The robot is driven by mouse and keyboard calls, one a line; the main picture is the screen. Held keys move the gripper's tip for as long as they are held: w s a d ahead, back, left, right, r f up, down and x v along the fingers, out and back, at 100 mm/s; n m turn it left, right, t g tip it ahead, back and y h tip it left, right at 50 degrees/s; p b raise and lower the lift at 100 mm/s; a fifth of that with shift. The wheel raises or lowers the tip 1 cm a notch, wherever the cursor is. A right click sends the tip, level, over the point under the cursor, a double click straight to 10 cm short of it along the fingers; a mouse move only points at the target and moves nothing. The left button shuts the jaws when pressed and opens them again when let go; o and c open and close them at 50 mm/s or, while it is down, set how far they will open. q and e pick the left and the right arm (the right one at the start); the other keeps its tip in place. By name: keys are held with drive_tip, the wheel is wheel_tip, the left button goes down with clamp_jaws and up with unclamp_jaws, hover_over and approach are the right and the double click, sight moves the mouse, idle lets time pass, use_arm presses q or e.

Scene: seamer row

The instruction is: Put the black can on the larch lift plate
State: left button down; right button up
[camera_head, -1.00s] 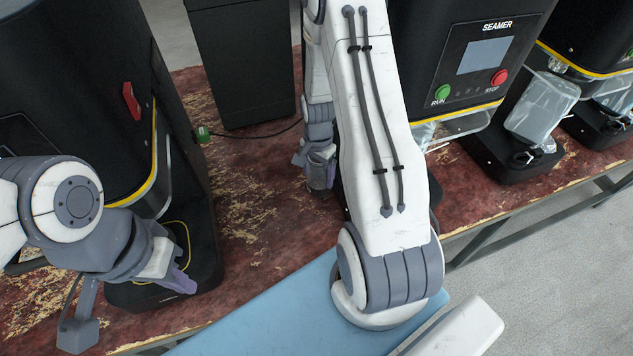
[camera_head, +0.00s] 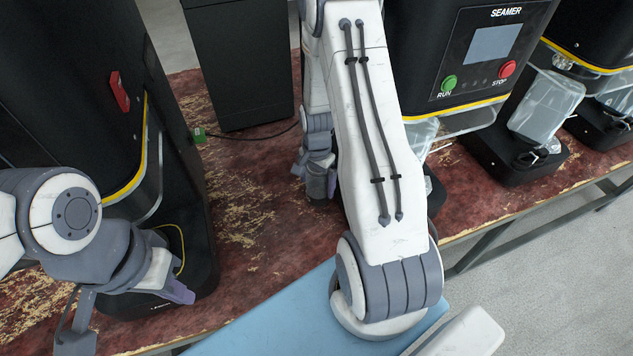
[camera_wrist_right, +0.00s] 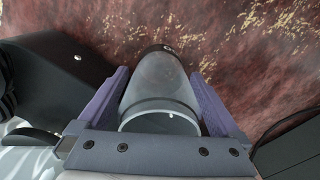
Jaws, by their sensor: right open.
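My right gripper (camera_wrist_right: 160,105) is open. Its two purple fingers stand on either side of a glossy grey, see-through-looking cylinder (camera_wrist_right: 158,85) with a dark far end and a pale near rim; I cannot tell if this is the black can or whether the fingers touch it. In the head view the right gripper (camera_head: 319,178) is low over the table, partly hidden by my arm, and no can shows clearly. My left gripper (camera_head: 178,288) hangs over the left seamer's black base (camera_head: 200,285). A yellow-edged round plate (camera_head: 176,240) there is partly hidden; its label is too small to read.
The worn red table (camera_head: 250,200) has free room between the left seamer (camera_head: 70,80) and the middle seamer (camera_head: 470,60). A black box (camera_head: 240,65) stands at the back. A clear guard (camera_head: 548,105) belongs to a seamer at right. A blue surface (camera_head: 270,325) lies in front.

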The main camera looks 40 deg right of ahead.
wheel_tip(320, 180, up, 12)
drive_tip(key=shift+a+r, duration=0.1)
drive_tip(key=shift+r, duration=0.05)
